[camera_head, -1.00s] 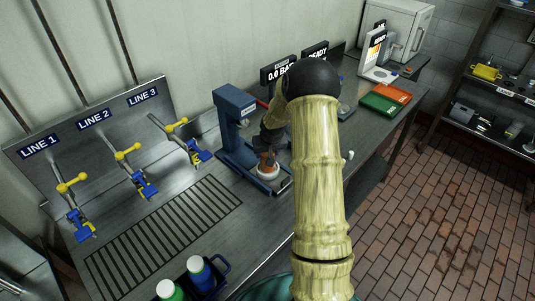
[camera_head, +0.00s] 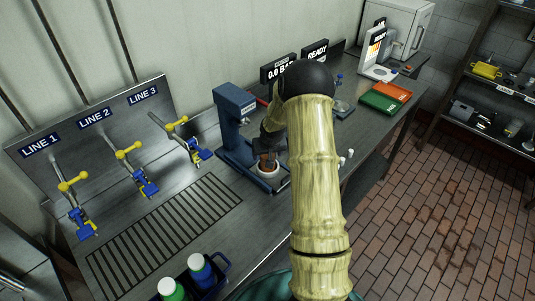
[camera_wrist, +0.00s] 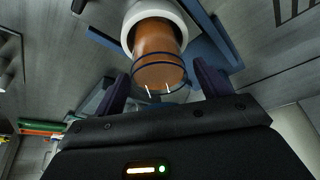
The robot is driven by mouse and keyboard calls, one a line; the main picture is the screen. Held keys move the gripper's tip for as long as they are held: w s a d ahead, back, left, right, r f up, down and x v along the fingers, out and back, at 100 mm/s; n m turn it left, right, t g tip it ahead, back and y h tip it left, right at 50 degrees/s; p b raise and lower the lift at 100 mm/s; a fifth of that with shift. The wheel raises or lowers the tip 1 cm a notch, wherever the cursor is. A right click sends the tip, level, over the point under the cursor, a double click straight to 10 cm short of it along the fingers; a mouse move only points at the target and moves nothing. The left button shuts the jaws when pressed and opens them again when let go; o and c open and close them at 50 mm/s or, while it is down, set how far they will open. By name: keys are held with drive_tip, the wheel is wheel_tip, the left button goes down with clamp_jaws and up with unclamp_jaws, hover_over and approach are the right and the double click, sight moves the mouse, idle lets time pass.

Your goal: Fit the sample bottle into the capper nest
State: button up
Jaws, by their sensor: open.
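The sample bottle (camera_wrist: 157,55), amber-brown with dark bands, stands in the white round capper nest (camera_wrist: 128,32) in the wrist view. In the head view the bottle (camera_head: 267,161) shows just above the white ring of the nest (camera_head: 268,172), at the foot of the blue capper (camera_head: 233,125). My gripper (camera_wrist: 163,76) is open, with one dark finger on each side of the bottle's near end and visible gaps between. In the head view my gripper (camera_head: 270,143) is above the bottle, partly hidden by my arm. How deep the bottle sits is hidden.
A panel with three blue-and-yellow valves (camera_head: 140,180) stands at the left behind a drain grate (camera_head: 165,235). A caddy (camera_head: 222,268) with capped bottles is at the front. Green and orange trays (camera_head: 385,98) lie at the back right. The capper column stands close left of my gripper.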

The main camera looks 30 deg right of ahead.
drive_tip(key=b+v, duration=0.3)
drive_tip(key=v, duration=0.9)
drive_tip(key=shift+s, duration=0.1)
drive_tip(key=s+a+r+n, duration=0.1)
drive_tip(key=s+a, duration=0.7)
drive_tip(key=s, duration=0.3)
drive_tip(key=s+a+r+n+g+y, duration=0.1)
drive_tip(key=s+a, duration=0.7)
drive_tip(key=s, duration=0.3)
drive_tip(key=shift+s+a+n+g, duration=0.3)
drive_tip(key=shift+s+a+n, duration=0.1)
drive_tip(key=shift+d, duration=0.1)
